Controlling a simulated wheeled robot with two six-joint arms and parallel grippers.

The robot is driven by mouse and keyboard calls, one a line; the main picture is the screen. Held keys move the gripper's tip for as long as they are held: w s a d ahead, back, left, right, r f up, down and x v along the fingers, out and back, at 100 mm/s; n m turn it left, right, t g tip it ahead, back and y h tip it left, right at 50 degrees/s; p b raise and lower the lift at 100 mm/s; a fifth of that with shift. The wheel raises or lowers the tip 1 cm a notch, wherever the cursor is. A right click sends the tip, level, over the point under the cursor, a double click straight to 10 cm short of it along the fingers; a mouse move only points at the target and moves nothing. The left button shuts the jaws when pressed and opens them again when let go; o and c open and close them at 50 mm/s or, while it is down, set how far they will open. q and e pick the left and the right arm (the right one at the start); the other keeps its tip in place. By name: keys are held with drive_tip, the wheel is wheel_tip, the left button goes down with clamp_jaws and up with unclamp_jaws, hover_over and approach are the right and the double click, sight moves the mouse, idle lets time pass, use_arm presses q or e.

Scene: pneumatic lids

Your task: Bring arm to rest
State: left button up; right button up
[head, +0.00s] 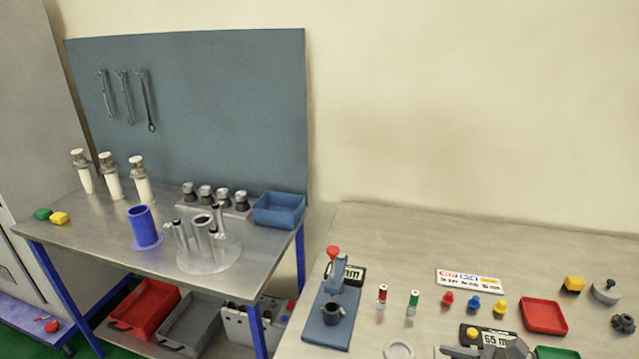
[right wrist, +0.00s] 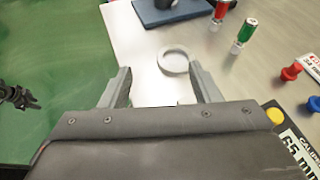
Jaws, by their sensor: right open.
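My right gripper (right wrist: 160,82) is open and empty in the right wrist view, its two grey fingers spread wide. In the head view its grey tips (head: 484,351) show at the bottom edge, in front of the 65 mm label (head: 497,340). A pale ring (right wrist: 173,60) lies on the table just beyond the fingers, and it also shows in the head view (head: 399,349). The left gripper does not show in the head view. A dark mechanical part (right wrist: 18,96) is at the left of the right wrist view; I cannot tell what it is.
The right table (head: 570,240) holds a blue press stand (head: 325,325), red and green vials, coloured knobs and a red tray (head: 543,315). The left steel bench (head: 100,235) holds white cylinders, a blue cup (head: 143,226) and a blue bin (head: 279,210).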

drive_tip(key=shift+s+a+f+n, duration=0.25)
drive_tip(key=shift+n, duration=0.25)
drive_tip(key=f+n, duration=0.1)
drive_tip(key=s+a+f+n+h, duration=0.1)
drive_tip(key=shift+s+a+n+g, duration=0.15)
drive_tip(key=shift+n+g, duration=0.15)
drive_tip(key=shift+g, duration=0.1)
drive_tip(key=s+d+f+n+g+h, duration=0.2)
drive_tip(key=s+d+f+n+h, duration=0.15)
drive_tip(key=s+n+h, duration=0.45)
drive_tip(key=s+d+f+n+g+h, duration=0.2)
drive_tip(key=s+d+n+h, duration=0.15)
drive_tip(key=s+n, duration=0.9)
wheel_tip(320, 180, down, 25)
drive_tip(key=w+d+g, duration=0.1)
drive_tip(key=d, duration=0.1)
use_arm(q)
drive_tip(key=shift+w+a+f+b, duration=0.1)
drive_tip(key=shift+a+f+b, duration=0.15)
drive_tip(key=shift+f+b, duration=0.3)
use_arm(e)
drive_tip(key=s+a+f+g+y, duration=0.1)
drive_tip(key=s+f, duration=1.4)
drive_tip(key=f, duration=0.1)
drive_tip(key=shift+f, duration=0.25)
